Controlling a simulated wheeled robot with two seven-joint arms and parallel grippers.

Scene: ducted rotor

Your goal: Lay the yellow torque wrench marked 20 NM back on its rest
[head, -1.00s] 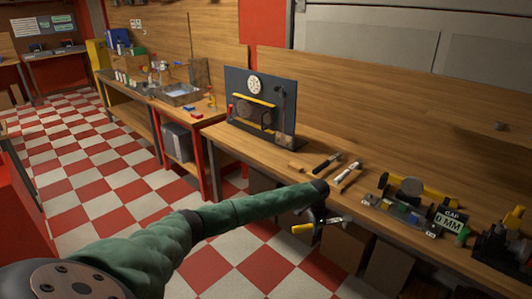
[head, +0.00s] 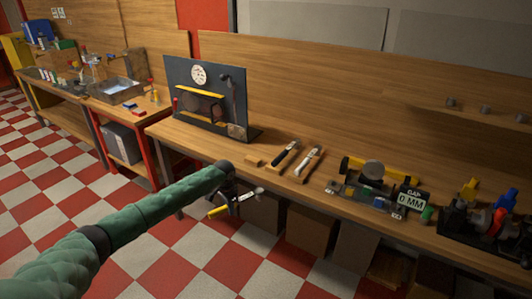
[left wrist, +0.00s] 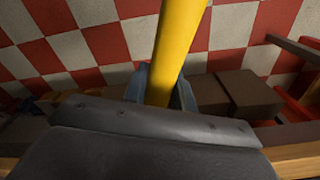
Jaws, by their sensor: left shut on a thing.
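The yellow torque wrench (head: 218,211) is in my left gripper (head: 234,202), off the floor and in front of the bench's front edge. Its yellow handle points lower left and its grey end upper right. In the left wrist view the yellow handle (left wrist: 180,45) runs up between the jaws, which are shut on it. The 20 NM mark cannot be read. On the bench lie a black-handled wrench (head: 286,152) and a pale-handled wrench (head: 309,160). A small wooden block (head: 254,161) with nothing on it sits left of them; whether it is part of the rest is unclear. My right gripper is out of view.
A dark upright panel (head: 240,98) stands behind, left of the wrenches. Right of them are a fixture with a yellow part (head: 352,166), a "GAP 0 MM" sign (head: 411,199) and a rack of coloured tools (head: 499,222). Boxes (head: 310,226) stand under the bench.

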